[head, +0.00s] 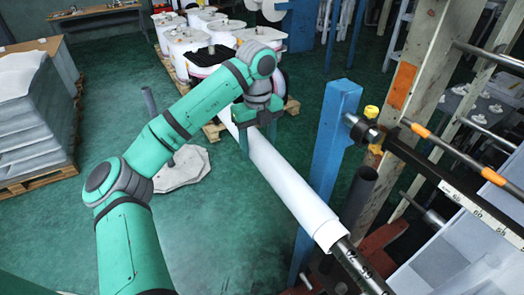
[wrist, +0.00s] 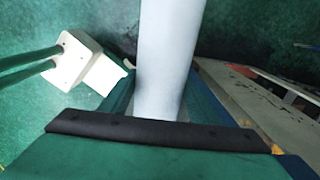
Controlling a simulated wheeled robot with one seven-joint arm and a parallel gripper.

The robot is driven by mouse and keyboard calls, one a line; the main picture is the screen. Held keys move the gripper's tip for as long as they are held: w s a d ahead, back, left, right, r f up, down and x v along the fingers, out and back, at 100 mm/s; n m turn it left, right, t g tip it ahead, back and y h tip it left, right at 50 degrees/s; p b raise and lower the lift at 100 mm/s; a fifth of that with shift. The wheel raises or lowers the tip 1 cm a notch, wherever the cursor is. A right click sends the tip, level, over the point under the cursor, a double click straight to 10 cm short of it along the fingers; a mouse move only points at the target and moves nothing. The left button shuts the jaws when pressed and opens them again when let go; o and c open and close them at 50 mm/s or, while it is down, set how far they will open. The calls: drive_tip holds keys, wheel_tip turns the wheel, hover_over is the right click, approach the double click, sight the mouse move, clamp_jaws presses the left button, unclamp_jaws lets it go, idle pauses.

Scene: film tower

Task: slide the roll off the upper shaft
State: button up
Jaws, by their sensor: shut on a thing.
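The roll (head: 295,188) is long and white and slants from the upper middle to the lower right in the head view. The dark shaft (head: 362,268) comes out of its lower right end; how far it reaches inside is hidden. My gripper (head: 257,135) is shut on the roll near its far upper end, with a finger on either side. In the wrist view the roll (wrist: 168,55) runs up the picture between the fingers. The roll's far end is partly hidden behind my gripper.
A blue post (head: 335,140) stands right of the roll. A rod with orange collars (head: 440,150) and a frame lie further right. White rolls (head: 190,45) stand on a pallet behind my gripper. A grey base plate (head: 182,168) with a pole sits left. Green floor is clear below the roll.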

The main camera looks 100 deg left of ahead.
drive_tip(key=shift+s+a+r, duration=0.1)
drive_tip(key=shift+s+a, duration=0.7)
drive_tip(key=shift+a, duration=0.3)
drive_tip(key=shift+s+a+f, duration=0.1)
drive_tip(key=shift+s+a, duration=0.75)
drive_tip(key=shift+a, duration=0.25)
drive_tip(key=shift+s+a+r, duration=0.1)
drive_tip(key=shift+s+a, duration=0.7)
drive_tip(key=shift+a, duration=0.3)
drive_tip(key=shift+s+a, duration=0.6)
drive_tip(key=shift+a, duration=0.25)
drive_tip(key=shift+s+a, duration=0.55)
drive_tip(key=shift+a, duration=0.25)
drive_tip(key=s+d, duration=0.5)
drive_tip(key=s, duration=0.6)
drive_tip(key=shift+d, duration=0.25)
